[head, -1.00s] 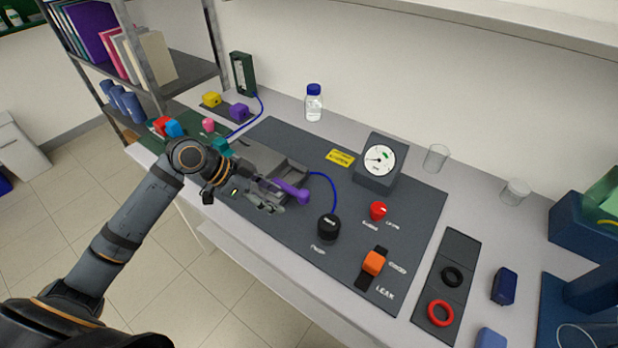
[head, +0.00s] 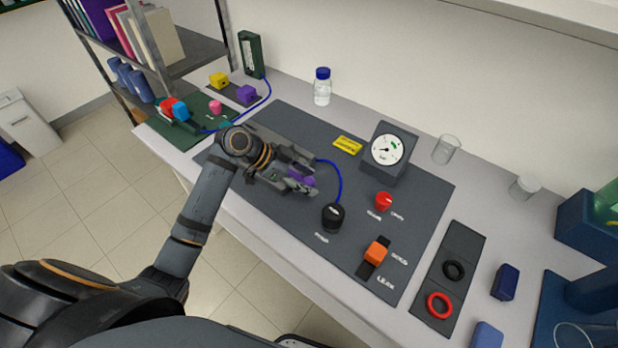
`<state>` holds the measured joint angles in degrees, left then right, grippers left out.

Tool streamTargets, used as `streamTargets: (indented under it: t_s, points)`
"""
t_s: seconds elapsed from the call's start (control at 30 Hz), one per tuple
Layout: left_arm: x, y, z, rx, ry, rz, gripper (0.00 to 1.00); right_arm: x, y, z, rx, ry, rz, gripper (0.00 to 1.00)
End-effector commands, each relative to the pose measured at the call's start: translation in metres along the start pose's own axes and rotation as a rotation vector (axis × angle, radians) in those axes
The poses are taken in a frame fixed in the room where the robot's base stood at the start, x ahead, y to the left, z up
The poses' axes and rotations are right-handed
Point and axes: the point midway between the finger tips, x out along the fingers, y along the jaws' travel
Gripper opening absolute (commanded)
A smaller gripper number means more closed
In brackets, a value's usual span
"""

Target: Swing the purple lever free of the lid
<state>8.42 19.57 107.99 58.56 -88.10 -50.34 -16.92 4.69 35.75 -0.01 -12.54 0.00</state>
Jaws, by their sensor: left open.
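The purple lever (head: 303,176) shows only in part, because my left gripper (head: 303,186) is over it. The left gripper is open, with its fingers at the lever; I cannot tell whether they touch it. The lever sits at the grey membrane housing with the lid, on the dark panel (head: 370,225). The housing and lid are largely hidden behind my gripper and wrist, so how the lever lies against the lid cannot be seen. My right gripper is not in view.
A black knob (head: 333,216) stands just right of my left gripper, with a blue tube behind it. A gauge (head: 386,152), a red knob (head: 384,201) and an orange clamp (head: 376,252) are farther right. A bottle (head: 322,88) stands at the back.

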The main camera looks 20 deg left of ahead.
Motion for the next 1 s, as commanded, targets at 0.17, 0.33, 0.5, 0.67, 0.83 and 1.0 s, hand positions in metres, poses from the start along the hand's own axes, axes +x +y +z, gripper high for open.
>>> streamTargets:
  t_s: [0.17, 0.33, 0.5, 0.67, 0.83, 1.0]
  points:
    - [0.0092, 0.0004, -0.0004, 0.000, 0.000, 0.001, 0.54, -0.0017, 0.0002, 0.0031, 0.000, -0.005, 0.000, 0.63]
    - [0.0096, 0.0002, 0.0000, 0.001, -0.001, 0.000, 0.54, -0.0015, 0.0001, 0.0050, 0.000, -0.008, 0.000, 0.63]
    - [0.0094, 0.0002, 0.0000, 0.001, -0.001, 0.000, 0.37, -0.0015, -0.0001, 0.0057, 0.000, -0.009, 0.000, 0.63]
    - [0.0092, 0.0002, 0.0000, 0.001, -0.001, 0.000, 0.16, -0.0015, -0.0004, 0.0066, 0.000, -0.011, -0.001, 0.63]
    - [0.0092, 0.0003, 0.0002, 0.001, -0.001, 0.000, 0.00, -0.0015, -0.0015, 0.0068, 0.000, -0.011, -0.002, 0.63]
    - [0.0093, 0.0003, 0.0005, 0.000, -0.002, 0.000, 0.00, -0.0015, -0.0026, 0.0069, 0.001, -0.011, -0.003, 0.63]
